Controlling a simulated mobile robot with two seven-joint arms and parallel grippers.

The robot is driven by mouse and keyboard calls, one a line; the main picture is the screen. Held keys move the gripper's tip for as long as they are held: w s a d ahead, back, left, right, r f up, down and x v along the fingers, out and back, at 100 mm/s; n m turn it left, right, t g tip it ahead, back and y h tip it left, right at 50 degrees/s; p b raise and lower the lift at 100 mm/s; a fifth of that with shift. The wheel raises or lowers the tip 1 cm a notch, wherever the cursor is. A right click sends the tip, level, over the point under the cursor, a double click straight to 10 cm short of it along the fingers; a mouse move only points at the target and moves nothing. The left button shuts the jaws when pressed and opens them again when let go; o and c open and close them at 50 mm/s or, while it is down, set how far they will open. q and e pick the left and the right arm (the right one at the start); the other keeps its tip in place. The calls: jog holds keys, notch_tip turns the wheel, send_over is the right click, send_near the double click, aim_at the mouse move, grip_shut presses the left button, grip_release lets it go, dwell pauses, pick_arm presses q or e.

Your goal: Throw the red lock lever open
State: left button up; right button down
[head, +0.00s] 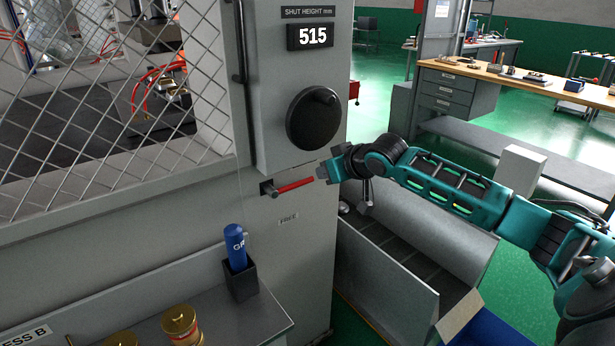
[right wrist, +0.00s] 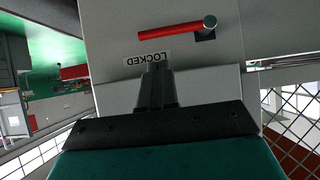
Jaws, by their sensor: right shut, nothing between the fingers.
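The red lock lever (head: 294,185) sticks out to the right, nearly level, from a grey pivot on the press's front panel. A "FREE" label (head: 288,219) is below it. In the right wrist view the lever (right wrist: 168,33) also shows, with an upside-down "LOCKED" label (right wrist: 148,57) between it and my fingers. My right gripper (head: 323,173) is shut and empty, close to the lever's outer end in the head view. In the right wrist view the fingertips (right wrist: 157,68) are at the label, apart from the lever. My left gripper is out of view.
A black round knob (head: 314,118) and a "515" display (head: 311,36) are above the lever. A wire mesh guard (head: 110,95) is at left. A blue bottle in a dark holder (head: 237,248) stands below. A grey chute (head: 410,245) lies under my right arm.

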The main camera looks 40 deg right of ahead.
jog(key=x, duration=0.8)
jog(key=shift+w+f+b, duration=0.2)
jog(key=shift+w+b, duration=0.1)
jog(key=shift+w, duration=0.05)
jog(key=shift+f, duration=0.1)
jog(key=shift+f, duration=0.2)
